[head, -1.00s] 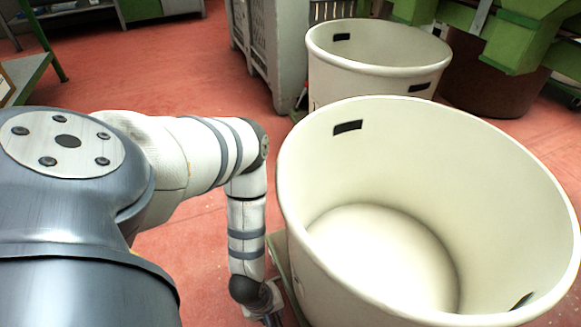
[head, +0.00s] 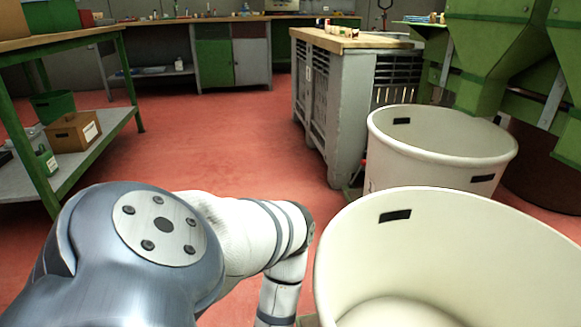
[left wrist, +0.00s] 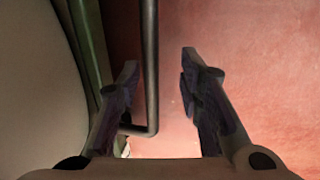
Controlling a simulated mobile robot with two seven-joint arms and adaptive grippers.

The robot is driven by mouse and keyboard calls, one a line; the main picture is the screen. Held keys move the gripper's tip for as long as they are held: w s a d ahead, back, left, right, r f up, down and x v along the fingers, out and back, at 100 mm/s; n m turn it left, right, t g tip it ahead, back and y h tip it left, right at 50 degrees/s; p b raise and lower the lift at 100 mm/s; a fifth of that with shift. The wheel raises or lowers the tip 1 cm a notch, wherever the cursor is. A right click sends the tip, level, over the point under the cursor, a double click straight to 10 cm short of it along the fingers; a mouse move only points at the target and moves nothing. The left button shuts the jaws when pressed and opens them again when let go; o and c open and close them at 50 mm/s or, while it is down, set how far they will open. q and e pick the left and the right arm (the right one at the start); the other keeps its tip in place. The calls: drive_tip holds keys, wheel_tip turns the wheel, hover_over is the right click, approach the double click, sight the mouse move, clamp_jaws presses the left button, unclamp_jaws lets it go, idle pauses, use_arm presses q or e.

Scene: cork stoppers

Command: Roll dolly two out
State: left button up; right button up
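Two large cream tubs stand on the right in the head view, a near one (head: 470,225) and a far one (head: 440,140). Each seems to rest on a low dolly, mostly hidden; I see no number on either. In the left wrist view, a greenish dolly edge (left wrist: 92,45) runs beside the tub wall (left wrist: 35,80). My left gripper (left wrist: 160,65) is open. A bent metal handle bar (left wrist: 149,60) passes between its fingers, nearer the left finger and not clamped. My left gripper is below the head view's edge. My right gripper is not in view.
A grey cabinet (head: 325,95) with a wooden top stands behind the far tub. A green-framed bench (head: 95,150) is at the left. Green machinery (head: 490,60) stands at the back right. The red floor (head: 225,135) between bench and cabinet is clear.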

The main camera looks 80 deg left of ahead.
use_arm(q)
drive_tip(key=shift+w+r, duration=0.1)
wheel_tip(320, 180, up, 12)
drive_tip(key=s, duration=0.2)
drive_tip(key=shift+s, duration=0.15)
drive_tip(key=shift+a+f, duration=0.1)
drive_tip(key=shift+f, duration=0.1)
